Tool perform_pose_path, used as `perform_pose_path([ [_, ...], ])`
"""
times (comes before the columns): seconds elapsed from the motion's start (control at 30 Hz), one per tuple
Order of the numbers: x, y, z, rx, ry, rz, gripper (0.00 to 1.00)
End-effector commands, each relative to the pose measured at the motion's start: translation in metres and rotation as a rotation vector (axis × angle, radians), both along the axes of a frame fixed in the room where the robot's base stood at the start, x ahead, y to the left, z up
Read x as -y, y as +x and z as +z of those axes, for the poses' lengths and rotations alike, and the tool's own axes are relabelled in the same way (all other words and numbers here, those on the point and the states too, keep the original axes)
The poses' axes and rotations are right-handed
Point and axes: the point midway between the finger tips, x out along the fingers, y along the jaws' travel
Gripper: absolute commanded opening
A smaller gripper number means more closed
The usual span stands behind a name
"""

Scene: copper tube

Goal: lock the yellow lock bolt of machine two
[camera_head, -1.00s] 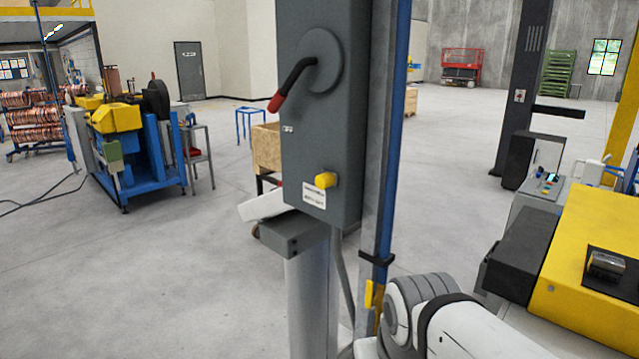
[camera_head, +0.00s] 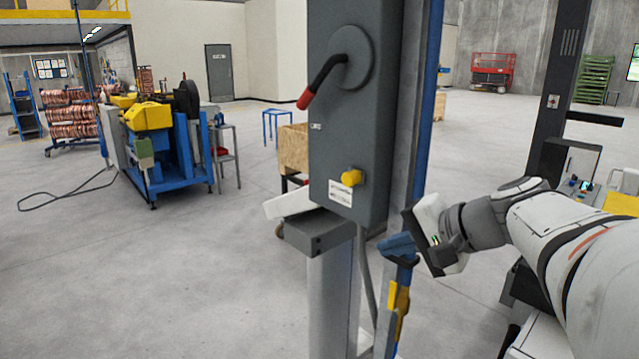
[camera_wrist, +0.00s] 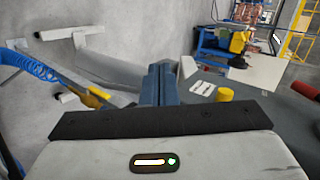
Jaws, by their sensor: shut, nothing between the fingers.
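The yellow lock bolt (camera_head: 352,177) is a short round knob on the lower front of a grey switch box (camera_head: 340,130), above a small white label. It also shows in the wrist view (camera_wrist: 225,94), right of the fingers. The box's black lever (camera_head: 328,75) has a red grip and points down and left. My gripper (camera_head: 398,248) has blue fingers, shut and empty. It is below and to the right of the bolt in the head view, apart from it. Whether the bolt is locked cannot be told.
The box stands on a grey post with a grey ledge (camera_head: 318,232) below it. A yellow part (camera_head: 397,300) shows beneath my fingers in the head view. A blue machine (camera_head: 165,150) and a wooden crate (camera_head: 293,150) stand behind.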

Motion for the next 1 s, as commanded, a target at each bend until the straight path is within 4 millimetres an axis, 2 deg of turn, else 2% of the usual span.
perform_pose_path([
  [0.03, 0.017, 0.013, 0.017, 0.048, 0.071, -0.049, 0.0],
  [0.13, 0.041, 0.03, 0.049, 0.139, 0.184, -0.109, 0.0],
  [0.2, 0.054, 0.037, 0.066, 0.187, 0.236, -0.137, 0.0],
  [0.3, 0.066, 0.041, 0.081, 0.232, 0.279, -0.159, 0.0],
  [0.43, 0.07, 0.043, 0.087, 0.25, 0.295, -0.166, 0.0],
  [0.77, 0.067, 0.045, 0.086, 0.247, 0.295, -0.165, 0.0],
  [1.0, 0.049, 0.069, 0.081, 0.245, 0.296, -0.162, 0.0],
])
